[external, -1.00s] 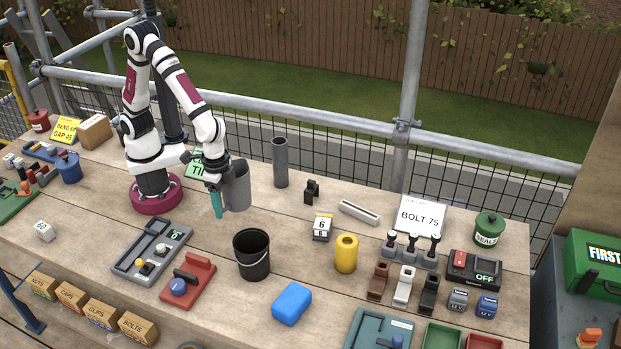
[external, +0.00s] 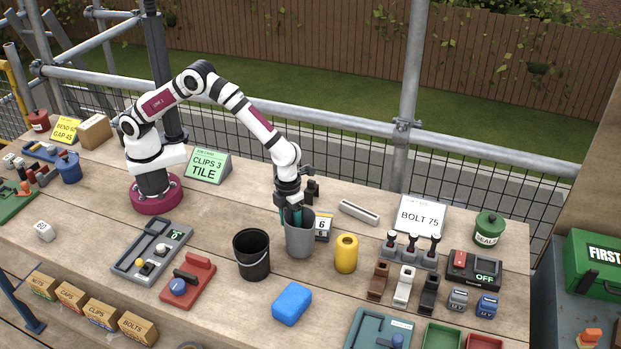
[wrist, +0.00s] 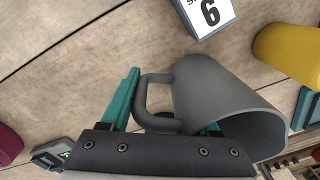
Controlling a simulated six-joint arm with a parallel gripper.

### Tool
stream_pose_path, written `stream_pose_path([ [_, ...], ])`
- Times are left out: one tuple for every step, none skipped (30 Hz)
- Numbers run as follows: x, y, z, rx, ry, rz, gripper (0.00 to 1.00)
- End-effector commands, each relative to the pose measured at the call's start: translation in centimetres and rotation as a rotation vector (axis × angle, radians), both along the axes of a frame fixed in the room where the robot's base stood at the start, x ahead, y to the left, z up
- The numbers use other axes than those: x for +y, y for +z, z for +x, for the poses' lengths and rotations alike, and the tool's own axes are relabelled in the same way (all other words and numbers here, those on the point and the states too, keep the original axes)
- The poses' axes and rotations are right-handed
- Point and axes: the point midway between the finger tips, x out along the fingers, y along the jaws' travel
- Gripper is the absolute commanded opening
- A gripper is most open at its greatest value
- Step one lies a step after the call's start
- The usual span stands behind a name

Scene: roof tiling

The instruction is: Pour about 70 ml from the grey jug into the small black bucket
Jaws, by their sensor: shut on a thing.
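The grey jug (external: 300,240) is held to the right of the small black bucket (external: 252,257). It looks about upright, and I cannot tell whether its base is clear of the bench. My gripper (external: 291,215) is shut on the jug's handle. In the wrist view, the teal fingers of my gripper (wrist: 165,115) flank the handle of the jug (wrist: 215,100), whose rim faces lower right. The jug's contents are hidden. The bucket stands upright with its mouth open; its inside looks dark. The bucket is not in the wrist view.
A yellow cylinder (external: 346,254) stands close to the right of the jug. A card with a 6 (external: 322,226) is just behind it, partly covered. A blue block (external: 292,303) lies in front. A red tool (external: 188,281) is left of the bucket.

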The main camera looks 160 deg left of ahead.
Motion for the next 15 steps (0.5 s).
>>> stream_pose_path([
  [0.30, -0.18, 0.02, -0.002, -0.033, 0.002, 0.00],
  [0.43, -0.27, 0.04, -0.003, -0.052, 0.003, 0.00],
  [0.53, -0.36, 0.05, -0.002, -0.070, 0.003, 0.00],
  [0.58, -0.41, 0.04, -0.002, -0.080, 0.003, 0.00],
  [0.62, -0.44, 0.05, -0.002, -0.086, 0.004, 0.00],
  [0.63, -0.45, 0.04, -0.002, -0.089, 0.004, 0.00],
  [0.64, -0.44, 0.05, -0.003, -0.090, 0.004, 0.00],
  [0.63, -0.43, 0.05, -0.003, -0.090, 0.004, 0.00],
  [0.63, -0.42, 0.05, -0.003, -0.090, 0.004, 0.00],
  [0.62, -0.43, 0.04, -0.003, -0.089, 0.004, 0.00],
  [0.62, -0.42, 0.05, -0.003, -0.089, 0.004, 0.00],
  [0.61, -0.41, 0.05, -0.003, -0.090, 0.005, 0.00],
  [0.58, -0.40, 0.04, -0.002, -0.091, 0.008, 0.00],
  [0.57, -0.38, 0.05, -0.002, -0.091, 0.012, 0.00],
  [0.54, -0.35, 0.05, -0.001, -0.090, 0.018, 0.00],
])
